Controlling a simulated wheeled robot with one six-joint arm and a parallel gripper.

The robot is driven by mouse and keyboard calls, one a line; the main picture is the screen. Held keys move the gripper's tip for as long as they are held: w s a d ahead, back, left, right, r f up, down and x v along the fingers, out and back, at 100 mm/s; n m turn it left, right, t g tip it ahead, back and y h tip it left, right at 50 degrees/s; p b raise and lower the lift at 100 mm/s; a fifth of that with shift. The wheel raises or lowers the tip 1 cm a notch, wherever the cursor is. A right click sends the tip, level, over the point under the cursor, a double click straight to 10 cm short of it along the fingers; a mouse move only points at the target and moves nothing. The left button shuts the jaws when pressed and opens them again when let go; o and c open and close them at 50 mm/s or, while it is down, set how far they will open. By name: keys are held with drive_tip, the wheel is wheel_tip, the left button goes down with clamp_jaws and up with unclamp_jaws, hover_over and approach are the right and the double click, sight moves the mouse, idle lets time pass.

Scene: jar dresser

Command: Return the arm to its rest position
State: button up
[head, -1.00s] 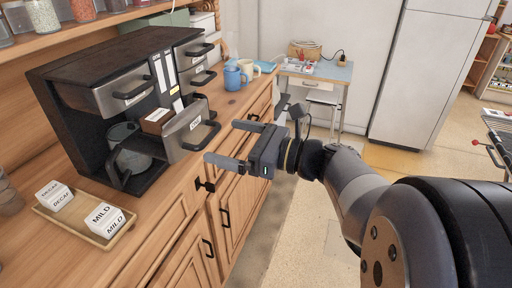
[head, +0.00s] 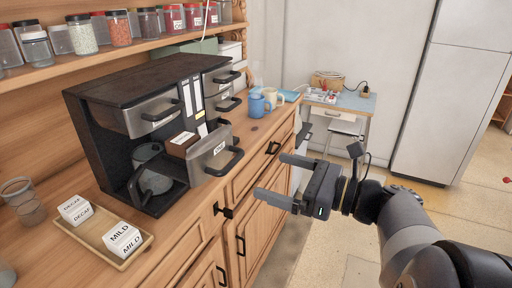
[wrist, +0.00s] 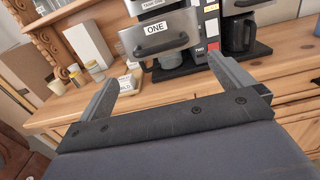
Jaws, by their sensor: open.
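My gripper (head: 278,178) is open and empty. In the head view it is held in front of the wooden dresser (head: 262,218), right of the coffee machine, with its two fingers pointing left toward the cabinet doors. The arm reaches in from the lower right. In the wrist view the open fingers of my gripper (wrist: 170,78) frame the dresser counter, and nothing is between them. The black coffee machine (head: 125,82) stands on the counter. One of its lower drawers (head: 208,155) is pulled out with a brown box (head: 181,144) in it.
A tray (head: 100,245) with white MILD (head: 124,238) and DECAF (head: 75,208) blocks lies on the counter. A blue mug (head: 257,106) and a cream mug stand behind the machine. Jars line the shelf above. Open floor lies right of the dresser, before the fridge (head: 452,100).

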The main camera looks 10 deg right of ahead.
sight(236, 163)
drive_tip(key=shift+p+x, duration=0.85)
drive_tip(key=shift+x, duration=4.65)
drive_tip(key=shift+w+a, duration=0.1)
drive_tip(key=shift+f, duration=0.1)
